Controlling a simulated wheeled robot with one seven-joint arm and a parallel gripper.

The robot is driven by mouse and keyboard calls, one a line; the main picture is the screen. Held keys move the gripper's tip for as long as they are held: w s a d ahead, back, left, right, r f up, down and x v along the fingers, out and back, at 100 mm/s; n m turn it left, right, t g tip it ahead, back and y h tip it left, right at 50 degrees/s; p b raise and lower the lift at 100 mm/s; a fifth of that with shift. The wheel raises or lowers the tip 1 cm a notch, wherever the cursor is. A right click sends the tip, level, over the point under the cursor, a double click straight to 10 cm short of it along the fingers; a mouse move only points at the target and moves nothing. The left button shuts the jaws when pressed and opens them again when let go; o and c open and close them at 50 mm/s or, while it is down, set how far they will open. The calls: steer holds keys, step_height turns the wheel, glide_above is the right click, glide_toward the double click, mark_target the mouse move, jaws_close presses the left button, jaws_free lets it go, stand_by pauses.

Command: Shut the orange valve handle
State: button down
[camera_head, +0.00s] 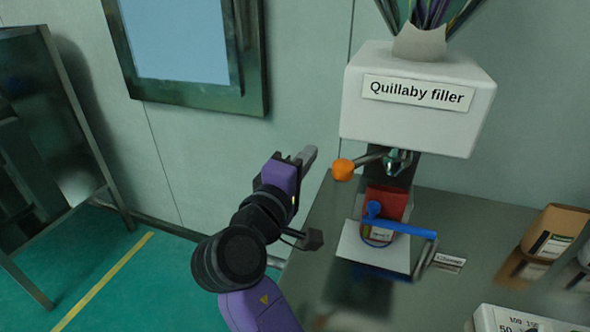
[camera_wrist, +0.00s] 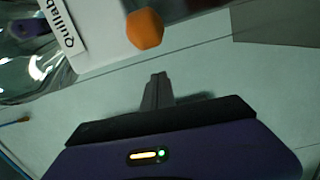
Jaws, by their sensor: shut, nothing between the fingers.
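The orange valve handle knob (camera_head: 343,170) sits at the left end of a metal lever, below the white box of the Quillaby filler (camera_head: 418,120). The lever runs from the knob right to a metal valve (camera_head: 398,162). In the wrist view the orange knob (camera_wrist: 145,29) shows beyond my fingertips, near the label. My gripper (camera_head: 309,156) is shut and empty, to the left of the knob and apart from it. Its closed fingers (camera_wrist: 158,80) show in the wrist view, pointing toward the knob.
Below the valve stand a red container (camera_head: 386,200) and a blue handle (camera_head: 400,229) over a white plate (camera_head: 372,254). Brown packages (camera_head: 552,232) stand at the right of the metal table. A wall with a framed window (camera_head: 185,40) is behind.

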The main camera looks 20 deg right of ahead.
steer(key=shift+s+d+f+p, duration=0.1)
steer(key=shift+s+d, duration=0.2)
steer(key=shift+s, duration=0.3)
steer(key=shift+s+d+p, duration=0.1)
steer(key=shift+s+d, duration=0.2)
steer(key=shift+s, duration=0.35)
steer(key=shift+s+d+f+p, duration=0.1)
steer(key=shift+s+d, duration=0.2)
steer(key=shift+s, duration=0.3)
steer(key=shift+r, duration=0.1)
